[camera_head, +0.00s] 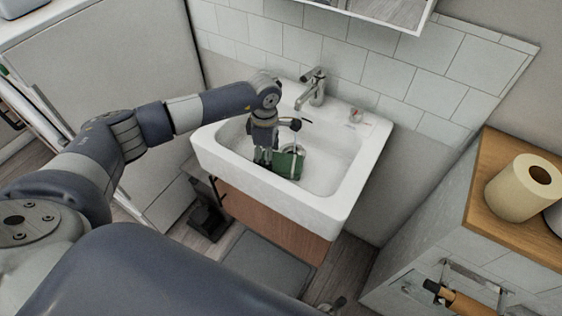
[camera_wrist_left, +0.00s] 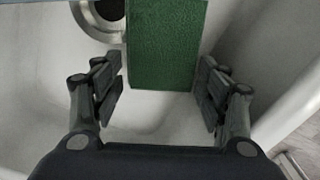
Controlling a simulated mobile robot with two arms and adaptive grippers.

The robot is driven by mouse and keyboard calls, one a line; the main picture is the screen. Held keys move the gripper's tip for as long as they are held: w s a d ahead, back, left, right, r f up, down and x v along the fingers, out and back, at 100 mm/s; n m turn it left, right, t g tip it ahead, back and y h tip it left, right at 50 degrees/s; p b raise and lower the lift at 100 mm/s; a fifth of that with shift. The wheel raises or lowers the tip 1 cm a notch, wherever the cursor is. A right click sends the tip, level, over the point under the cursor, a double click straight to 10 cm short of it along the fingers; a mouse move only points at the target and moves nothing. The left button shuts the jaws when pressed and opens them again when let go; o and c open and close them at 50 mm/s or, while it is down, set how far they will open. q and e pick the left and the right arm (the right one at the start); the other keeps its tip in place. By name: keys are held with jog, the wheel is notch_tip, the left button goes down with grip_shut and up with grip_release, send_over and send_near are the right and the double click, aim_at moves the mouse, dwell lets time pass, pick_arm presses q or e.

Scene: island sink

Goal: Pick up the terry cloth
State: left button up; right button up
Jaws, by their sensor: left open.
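A green cloth (camera_head: 287,164) lies in the white sink (camera_head: 345,180), by the drain. It also shows in the left wrist view (camera_wrist_left: 165,45) as a flat green rectangle with a textured face, running out of the top of the picture. My left gripper (camera_head: 265,158) reaches down into the sink beside the cloth. In the left wrist view my left gripper (camera_wrist_left: 160,95) is open, its fingers on either side of the cloth's near end, with nothing held. Whether the fingers are level with the cloth I cannot tell. My right gripper is in neither view.
The drain (camera_wrist_left: 105,12) is beside the cloth. A grey faucet (camera_head: 314,88) stands at the sink's back edge. A paper roll (camera_head: 520,187) stands on the wooden counter (camera_head: 492,165) at the right. The sink's high walls surround my gripper.

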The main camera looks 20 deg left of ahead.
pick_arm(q)
jog(key=shift+f, duration=0.5)
jog(key=shift+c, duration=0.6)
jog(key=c, duration=0.7)
jog(key=shift+r, duration=0.1)
